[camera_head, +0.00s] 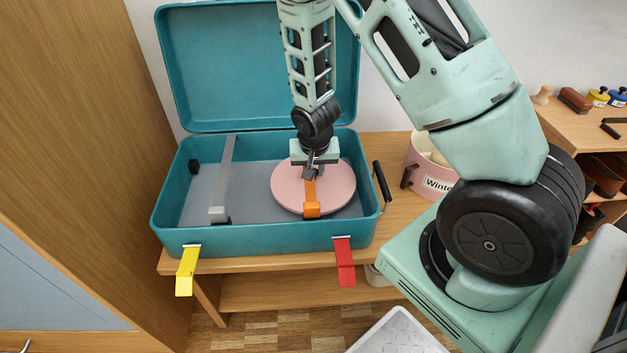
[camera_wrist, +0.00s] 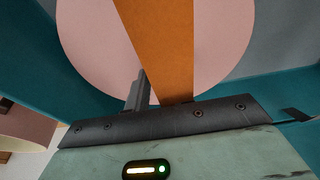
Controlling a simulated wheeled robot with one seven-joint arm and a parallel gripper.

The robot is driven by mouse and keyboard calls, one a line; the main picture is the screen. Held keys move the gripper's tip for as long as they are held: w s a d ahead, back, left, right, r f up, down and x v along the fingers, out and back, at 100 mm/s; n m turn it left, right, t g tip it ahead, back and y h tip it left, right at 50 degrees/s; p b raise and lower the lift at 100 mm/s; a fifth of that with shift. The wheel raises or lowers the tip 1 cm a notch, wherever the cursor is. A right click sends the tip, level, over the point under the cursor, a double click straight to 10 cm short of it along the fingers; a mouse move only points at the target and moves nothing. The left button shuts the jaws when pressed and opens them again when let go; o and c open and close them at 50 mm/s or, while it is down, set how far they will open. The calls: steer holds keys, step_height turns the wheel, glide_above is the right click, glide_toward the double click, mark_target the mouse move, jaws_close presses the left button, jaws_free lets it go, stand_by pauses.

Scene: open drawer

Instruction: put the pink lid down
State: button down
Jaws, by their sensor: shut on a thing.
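The pink lid (camera_head: 288,187) is a round flat disc with an orange strap (camera_head: 311,194) across it. It is inside the right half of the open teal case (camera_head: 265,238); I cannot tell whether it touches the case floor. My gripper (camera_head: 310,174) is over the lid, shut on its orange strap. In the wrist view the lid (camera_wrist: 85,35) lies beyond the gripper, with the orange strap (camera_wrist: 160,45) running up from the jaws. The fingertips are partly hidden.
A grey divider strip (camera_head: 224,175) crosses the case's left part. A yellow tab (camera_head: 187,270) and a red tab (camera_head: 344,262) hang at its front. A pink bin (camera_head: 412,160) labelled "Winte..." stands to the right, with a black handle (camera_head: 382,182) between. The case's left floor looks clear.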

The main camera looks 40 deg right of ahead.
mark_target(314, 180)
steer(key=shift+f+b, duration=0.35)
steer(key=shift+f, duration=1.3)
steer(key=shift+f, duration=0.2)
steer(key=c, duration=1.2)
jaws_free()
steer(key=p+v, duration=0.3)
steer(key=v, duration=0.9)
steer(key=s+a+r+n+y, duration=0.1)
steer(key=s+a+r+n, duration=0.15)
steer(key=a, duration=0.25)
steer(key=s+a+r+n+g+y, duration=0.1)
steer(key=s+a+r+n, duration=0.1)
steer(key=s+a+r, duration=0.3)
steer(key=a+r+n+y, duration=0.1)
steer(key=a+r+n, duration=0.1)
steer(key=a, duration=0.4)
steer(key=s+a+r+n, duration=0.3)
steer(key=s+n, duration=0.1)
steer(key=s, duration=0.3)
steer(key=s+a+r+n+g, duration=0.1)
steer(key=s+a+r+n, duration=0.2)
steer(key=s, duration=0.3)
steer(key=shift+s+r+n+g+h, duration=0.3)
steer(key=shift+s+r+n, duration=0.15)
steer(key=shift+n, duration=0.1)
